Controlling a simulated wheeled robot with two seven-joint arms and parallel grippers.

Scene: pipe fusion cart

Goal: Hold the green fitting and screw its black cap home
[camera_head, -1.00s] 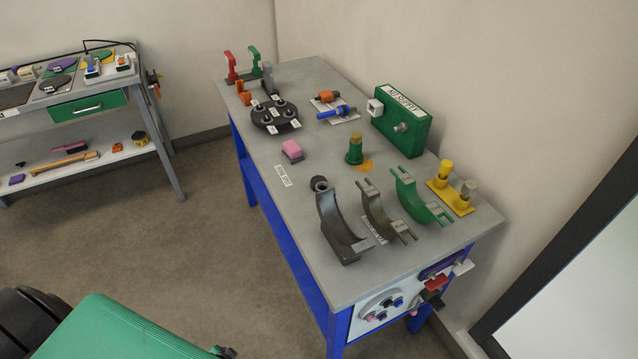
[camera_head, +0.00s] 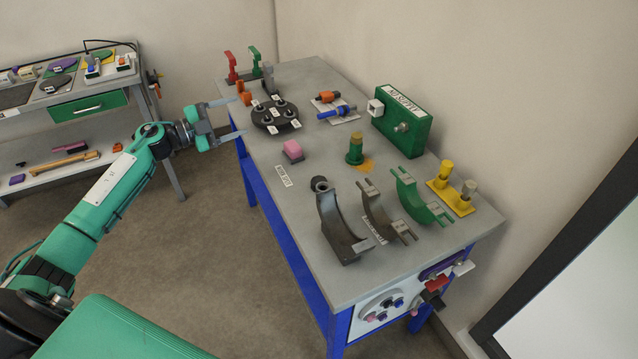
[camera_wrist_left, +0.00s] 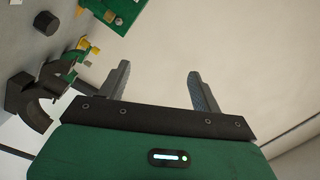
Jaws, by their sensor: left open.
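The green fitting (camera_head: 355,154) stands upright on the blue-legged workbench, with a brass-coloured threaded top that is bare. The black cap (camera_head: 319,184) lies on the bench top nearer the front, apart from the fitting and close to the end of a dark curved clamp. My left gripper (camera_head: 238,117) is open and empty at the bench's left edge, well left of both. The left wrist view also shows its two spread fingers (camera_wrist_left: 159,88) with nothing between them. My right gripper is in neither view.
A second table (camera_head: 150,95) is at the back left. Open floor lies between.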

